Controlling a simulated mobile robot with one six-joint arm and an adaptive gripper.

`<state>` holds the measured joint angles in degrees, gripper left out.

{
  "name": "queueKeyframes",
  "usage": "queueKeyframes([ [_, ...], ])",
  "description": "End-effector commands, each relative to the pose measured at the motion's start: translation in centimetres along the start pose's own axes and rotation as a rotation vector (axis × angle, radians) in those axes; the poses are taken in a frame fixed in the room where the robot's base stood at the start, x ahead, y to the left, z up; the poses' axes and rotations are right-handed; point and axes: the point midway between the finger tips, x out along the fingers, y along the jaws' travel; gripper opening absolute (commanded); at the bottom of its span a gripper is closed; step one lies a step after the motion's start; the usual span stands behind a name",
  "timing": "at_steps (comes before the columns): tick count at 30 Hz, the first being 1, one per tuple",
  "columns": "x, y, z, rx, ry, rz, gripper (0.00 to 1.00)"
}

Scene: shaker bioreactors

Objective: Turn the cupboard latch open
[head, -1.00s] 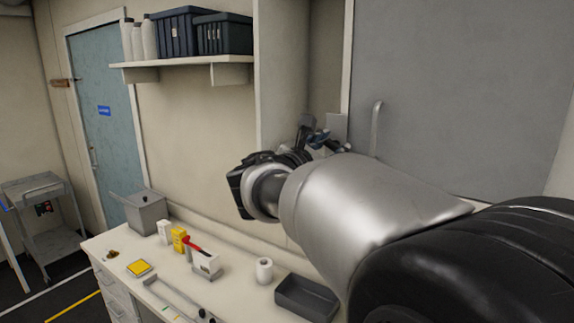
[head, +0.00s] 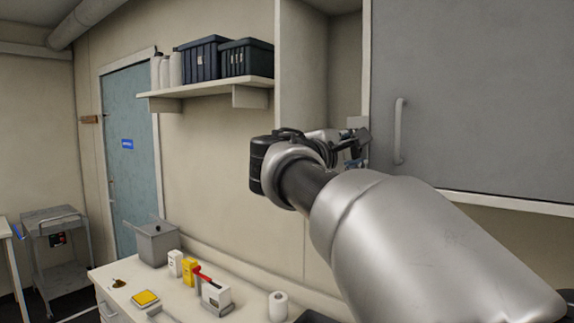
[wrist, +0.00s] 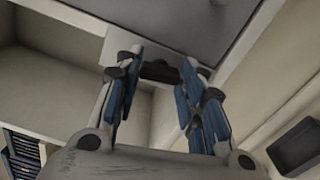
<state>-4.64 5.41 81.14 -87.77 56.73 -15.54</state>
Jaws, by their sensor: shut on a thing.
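The cupboard latch shows in the wrist view as a dark bar (wrist: 160,71) in front of a pale plate (wrist: 122,42). My gripper (wrist: 162,62) has its blue-padded fingers on either side of the bar and is shut on it. In the head view my gripper (head: 356,150) is at the lower left edge of the grey cupboard door (head: 480,90), just below the pale plate (head: 357,122). The latch itself is hidden there by my gripper. The door has a vertical handle (head: 399,132) to the right of my gripper.
An open cupboard section (head: 345,65) lies left of the door. A wall shelf (head: 215,88) holds dark bins and white bottles. Below, a bench (head: 125,275) carries a grey box (head: 157,243), yellow and white boxes and a paper roll (head: 278,305).

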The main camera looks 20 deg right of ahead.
Motion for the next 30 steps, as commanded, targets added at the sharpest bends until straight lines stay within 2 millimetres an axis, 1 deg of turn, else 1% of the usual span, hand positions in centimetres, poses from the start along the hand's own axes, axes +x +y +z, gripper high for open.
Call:
queueKeyframes([
  [1, 0.01, -0.37, -0.08, 0.031, 0.0, -0.001, 0.13],
  [6, 0.01, -0.26, -0.05, 0.125, 0.0, 0.0, 0.13],
  [12, 0.0, -0.16, -0.03, 0.189, 0.0, -0.001, 0.13],
  [29, 0.0, -0.02, 0.01, 0.217, 0.0, -0.001, 0.13],
  [30, 0.0, -0.01, 0.01, 0.217, 0.0, -0.001, 0.38],
])
